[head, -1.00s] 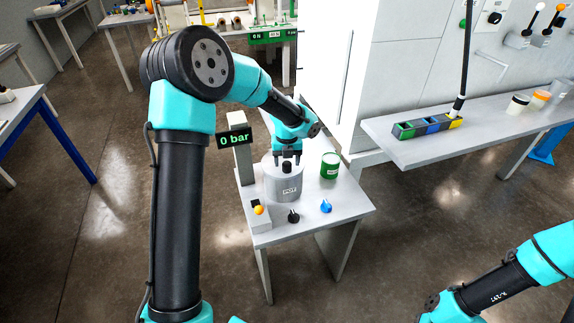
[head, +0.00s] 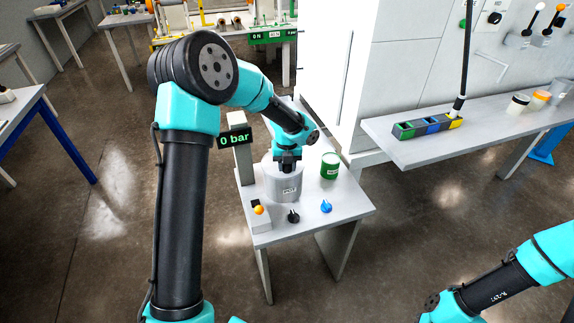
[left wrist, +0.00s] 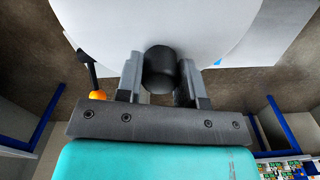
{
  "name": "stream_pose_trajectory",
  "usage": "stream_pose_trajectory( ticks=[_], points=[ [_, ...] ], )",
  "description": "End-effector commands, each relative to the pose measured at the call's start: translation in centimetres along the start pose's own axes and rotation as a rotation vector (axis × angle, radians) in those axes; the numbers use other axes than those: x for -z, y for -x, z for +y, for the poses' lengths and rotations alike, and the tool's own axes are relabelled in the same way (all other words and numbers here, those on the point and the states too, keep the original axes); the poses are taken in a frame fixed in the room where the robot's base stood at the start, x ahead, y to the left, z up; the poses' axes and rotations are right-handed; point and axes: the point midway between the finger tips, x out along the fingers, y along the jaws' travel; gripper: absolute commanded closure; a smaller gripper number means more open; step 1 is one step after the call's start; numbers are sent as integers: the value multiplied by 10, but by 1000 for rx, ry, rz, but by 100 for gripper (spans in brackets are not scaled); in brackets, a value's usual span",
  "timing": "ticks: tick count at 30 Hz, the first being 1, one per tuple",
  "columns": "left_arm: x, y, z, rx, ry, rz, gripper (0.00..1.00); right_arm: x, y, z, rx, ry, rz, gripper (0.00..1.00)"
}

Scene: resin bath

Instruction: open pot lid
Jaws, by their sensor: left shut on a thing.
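The grey pot (head: 285,187), with a label on its front, stands on the small white table. Its lid (left wrist: 200,25) fills the top of the left wrist view as a pale disc, with a black knob (left wrist: 159,68) at its middle. My left gripper (head: 288,166) is directly above the pot, pointing down, and is shut on the knob. In the left wrist view its two fingers (left wrist: 160,75) stand on either side of the knob. The lid appears to sit on the pot; any gap is too small to tell. My right gripper is outside the views.
A green can (head: 330,166) stands right of the pot. A black knob control (head: 293,216), a blue one (head: 326,206) and an orange-topped lever (head: 258,210) are at the table's front. A "0 bar" display (head: 235,139) stands behind left. A white cabinet (head: 345,80) rises behind.

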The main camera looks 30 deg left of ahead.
Motion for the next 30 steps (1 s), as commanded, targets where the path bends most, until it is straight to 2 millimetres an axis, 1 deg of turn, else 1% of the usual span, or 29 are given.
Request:
stream_pose_trajectory(
  ticks=[1,5,13,20,26,30],
  points=[
    [0,0,0,0,0,0,87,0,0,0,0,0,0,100],
    [0,0,0,0,0,0,100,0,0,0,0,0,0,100],
    [0,1,0,0,0,-1,100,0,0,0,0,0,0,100],
    [-2,7,0,0,0,-3,100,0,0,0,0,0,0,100],
    [-7,18,1,1,0,-5,100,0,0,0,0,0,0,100],
    [-13,31,3,2,1,-8,100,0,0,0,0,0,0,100]
  ],
)
